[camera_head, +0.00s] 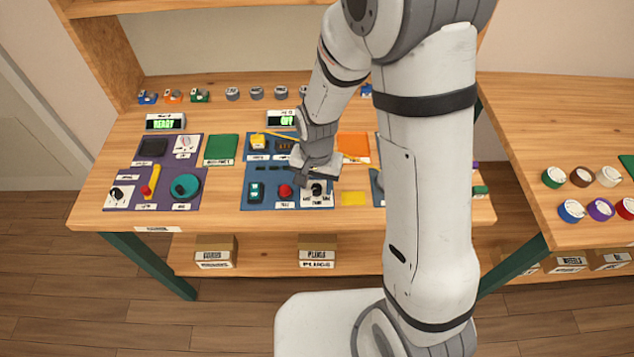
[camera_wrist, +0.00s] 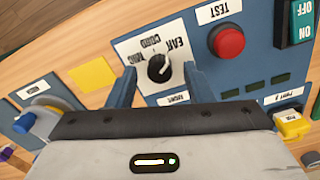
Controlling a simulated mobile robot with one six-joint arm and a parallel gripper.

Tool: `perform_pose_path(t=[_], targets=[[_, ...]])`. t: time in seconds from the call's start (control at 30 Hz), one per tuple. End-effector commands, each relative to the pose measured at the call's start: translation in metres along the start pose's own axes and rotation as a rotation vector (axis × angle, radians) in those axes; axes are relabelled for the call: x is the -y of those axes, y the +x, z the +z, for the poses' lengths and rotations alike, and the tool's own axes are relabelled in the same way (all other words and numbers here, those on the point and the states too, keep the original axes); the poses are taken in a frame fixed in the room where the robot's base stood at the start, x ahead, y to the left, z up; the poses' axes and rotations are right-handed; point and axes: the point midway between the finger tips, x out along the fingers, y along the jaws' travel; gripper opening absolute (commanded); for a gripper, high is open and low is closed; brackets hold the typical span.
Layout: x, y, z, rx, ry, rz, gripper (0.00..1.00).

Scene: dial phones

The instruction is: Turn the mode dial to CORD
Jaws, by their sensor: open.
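The mode dial is a black knob (camera_wrist: 159,68) on a white plate (camera_wrist: 124,48) marked CORD, EAR and a third word I cannot read well. The plate appears upside down in the wrist view. I cannot tell for sure which word the knob's pointer marks. My gripper (camera_wrist: 163,74) is open, with one blue finger on each side of the knob; I cannot tell whether they touch it. In the head view the dial (camera_head: 317,188) sits at the front right of the middle blue panel, just below my gripper (camera_head: 314,173).
A red TEST button (camera_wrist: 229,43) and a green ON switch (camera_wrist: 304,20) stand beside the dial. A yellow pad (camera_head: 353,198) lies to its right in the head view. A purple panel (camera_head: 140,172) with other controls lies at left. My arm hides part of the bench.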

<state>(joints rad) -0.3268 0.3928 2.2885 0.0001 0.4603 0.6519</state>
Motion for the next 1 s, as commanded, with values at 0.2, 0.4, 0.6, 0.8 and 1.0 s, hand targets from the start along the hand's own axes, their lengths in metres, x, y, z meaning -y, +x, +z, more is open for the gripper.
perform_pose_path(t=[0.2, 0.4, 0.6, 0.8, 1.0], targets=[[0.0001, 0.0073, 0.0002, 0.000, -0.001, 0.000, 0.47], [0.0002, 0.0070, 0.0003, 0.000, -0.001, 0.000, 0.43], [0.0003, 0.0069, 0.0004, 0.000, -0.002, 0.000, 0.27], [0.0004, 0.0068, 0.0005, 0.000, -0.002, 0.000, 0.11], [-0.0006, 0.0068, 0.0002, 0.000, -0.004, 0.000, 0.02]])
